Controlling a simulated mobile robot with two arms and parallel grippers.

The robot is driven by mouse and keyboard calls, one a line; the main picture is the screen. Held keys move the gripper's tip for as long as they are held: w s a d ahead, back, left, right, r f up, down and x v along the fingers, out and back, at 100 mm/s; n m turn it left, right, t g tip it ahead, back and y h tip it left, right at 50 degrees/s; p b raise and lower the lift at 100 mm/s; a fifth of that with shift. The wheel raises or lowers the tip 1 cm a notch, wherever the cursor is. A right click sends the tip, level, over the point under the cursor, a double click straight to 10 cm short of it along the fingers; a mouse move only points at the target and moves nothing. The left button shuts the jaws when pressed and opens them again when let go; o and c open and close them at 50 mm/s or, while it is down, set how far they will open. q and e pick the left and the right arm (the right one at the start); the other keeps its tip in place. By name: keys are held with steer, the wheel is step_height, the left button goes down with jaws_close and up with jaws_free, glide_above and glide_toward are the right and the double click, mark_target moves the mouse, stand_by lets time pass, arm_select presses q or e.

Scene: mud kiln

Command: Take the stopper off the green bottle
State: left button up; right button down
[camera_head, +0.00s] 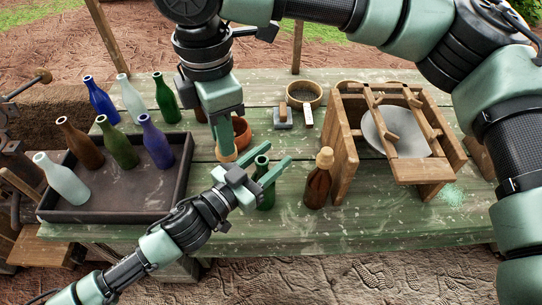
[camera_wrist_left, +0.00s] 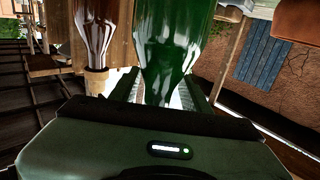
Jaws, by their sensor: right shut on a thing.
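The green bottle (camera_head: 265,193) stands upright near the table's front edge, its mouth bare. It also fills the middle of the left wrist view (camera_wrist_left: 170,45). My left gripper (camera_head: 275,171) comes in from the lower left with its fingers spread on either side of this bottle. Its fingers show beside the glass in the left wrist view. My right gripper (camera_head: 226,138) hangs down from above, left of the bottle. It is shut on the tan stopper (camera_head: 227,156), held apart from the bottle. The stopper's top is hidden by the fingers.
A brown bottle with a stopper (camera_head: 318,182) stands close right of the green bottle, beside a wooden frame (camera_head: 345,150). A dark tray (camera_head: 105,214) with several bottles is at the left. A terracotta pot (camera_head: 241,131) stands behind my right gripper.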

steer(key=shift+s+r, duration=0.1)
steer(key=shift+r, duration=0.05)
step_height(320, 180, down, 3)
steer(key=shift+r+b, duration=0.2)
steer(key=shift+b, duration=0.95)
steer(key=shift+f, duration=0.15)
arm_select(q)
steer(key=v, duration=1.2)
steer(key=shift+r, duration=0.3)
